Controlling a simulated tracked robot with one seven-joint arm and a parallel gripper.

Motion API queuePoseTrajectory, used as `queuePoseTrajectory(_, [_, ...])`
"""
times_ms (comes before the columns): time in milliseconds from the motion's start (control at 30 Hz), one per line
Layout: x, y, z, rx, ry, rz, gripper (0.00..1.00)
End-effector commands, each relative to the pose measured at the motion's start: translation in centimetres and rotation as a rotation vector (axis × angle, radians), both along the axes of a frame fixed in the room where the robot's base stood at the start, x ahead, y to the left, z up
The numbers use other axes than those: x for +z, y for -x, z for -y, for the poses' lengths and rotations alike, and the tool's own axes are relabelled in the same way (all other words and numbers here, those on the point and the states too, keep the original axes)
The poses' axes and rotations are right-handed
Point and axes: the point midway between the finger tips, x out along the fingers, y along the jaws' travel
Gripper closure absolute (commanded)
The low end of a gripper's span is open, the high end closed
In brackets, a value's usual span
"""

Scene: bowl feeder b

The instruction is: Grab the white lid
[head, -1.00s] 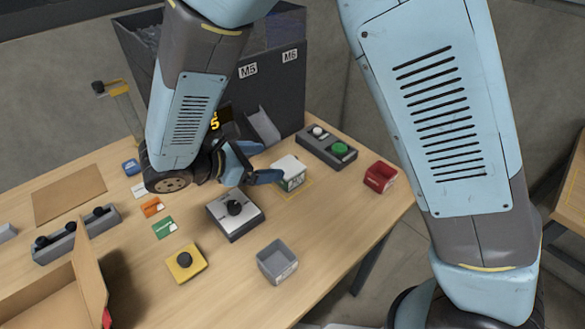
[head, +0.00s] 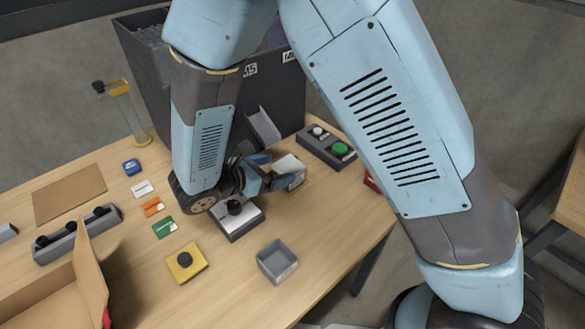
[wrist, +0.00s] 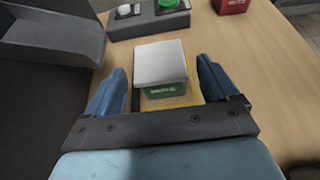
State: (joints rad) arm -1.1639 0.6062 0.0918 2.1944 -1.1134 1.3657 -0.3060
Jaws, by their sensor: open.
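The white lid (wrist: 160,61) sits on top of a small box with a green label (wrist: 158,91), inside a yellow outlined square on the table. In the head view the white lid (head: 288,165) is partly covered by my gripper (head: 281,171). In the wrist view my gripper (wrist: 158,92) is open, with one blue finger on the left and one on the right of the box. The fingers are apart from the box and nothing is held. The lid reaches farther away from me than the fingertips.
A grey button box (head: 326,147) with a green button stands behind the lid. A grey chute (wrist: 55,38) rises at the left in the wrist view. A silver box with a black knob (head: 238,219) and an open grey bin (head: 277,262) stand nearer. A red container (wrist: 232,5) is beyond.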

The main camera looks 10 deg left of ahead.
Motion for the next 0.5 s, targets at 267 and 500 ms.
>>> queuePoseTrajectory(267, [-0.8,-1.8,1.3,-0.003,0.002,0.0,0.13])
queuePoseTrajectory(500, [-1.8,-3.8,2.9,-0.001,0.0,0.0,0.13])
